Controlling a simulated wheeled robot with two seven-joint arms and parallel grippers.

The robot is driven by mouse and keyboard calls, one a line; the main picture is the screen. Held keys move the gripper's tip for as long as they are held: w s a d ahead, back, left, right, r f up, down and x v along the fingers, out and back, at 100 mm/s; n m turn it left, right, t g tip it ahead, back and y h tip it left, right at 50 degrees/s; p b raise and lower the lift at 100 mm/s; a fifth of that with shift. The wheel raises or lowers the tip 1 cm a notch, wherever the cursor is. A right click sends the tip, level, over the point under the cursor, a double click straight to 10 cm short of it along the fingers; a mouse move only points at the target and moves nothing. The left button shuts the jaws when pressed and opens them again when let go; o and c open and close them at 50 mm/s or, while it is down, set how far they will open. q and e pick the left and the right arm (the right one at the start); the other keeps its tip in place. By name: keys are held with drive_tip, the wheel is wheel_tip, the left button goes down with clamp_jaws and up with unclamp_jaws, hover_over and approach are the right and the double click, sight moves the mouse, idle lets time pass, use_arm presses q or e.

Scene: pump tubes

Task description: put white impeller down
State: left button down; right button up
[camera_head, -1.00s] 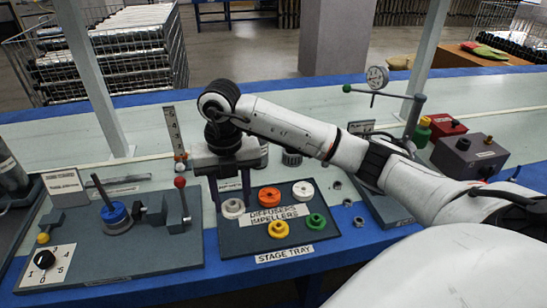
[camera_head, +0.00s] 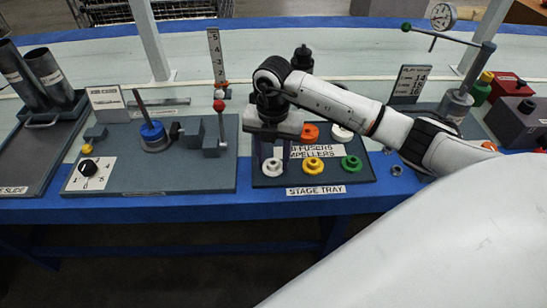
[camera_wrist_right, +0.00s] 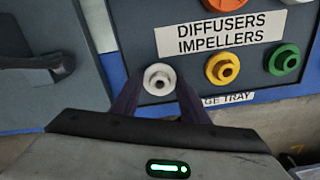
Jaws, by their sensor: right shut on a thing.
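The white impeller (camera_head: 272,168) is a small hubbed disc at the front left of the dark stage tray (camera_head: 221,271). It is in line with the yellow impeller (camera_head: 313,165) and the green impeller (camera_head: 351,163). My right gripper (camera_head: 272,157) reaches down from above and is shut on the white impeller. In the right wrist view the white impeller (camera_wrist_right: 159,79) sits between the two dark fingertips. It looks very near the tray surface; I cannot tell whether it touches. My left gripper is not in view.
An orange part (camera_head: 310,132) and another white part (camera_head: 342,133) stand in the tray's back row. A grey panel with a knob (camera_head: 88,168) and a red-topped lever (camera_head: 219,106) is to the left. Small nuts (camera_head: 396,170) lie right of the tray.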

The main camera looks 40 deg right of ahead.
drive_tip(key=shift+f, duration=0.2)
drive_tip(key=o, duration=1.3)
drive_tip(key=shift+r, duration=0.25)
wheel_tip(320, 180, up, 12)
drive_tip(key=shift+f+p, duration=0.1)
drive_tip(key=shift+p, duration=0.75)
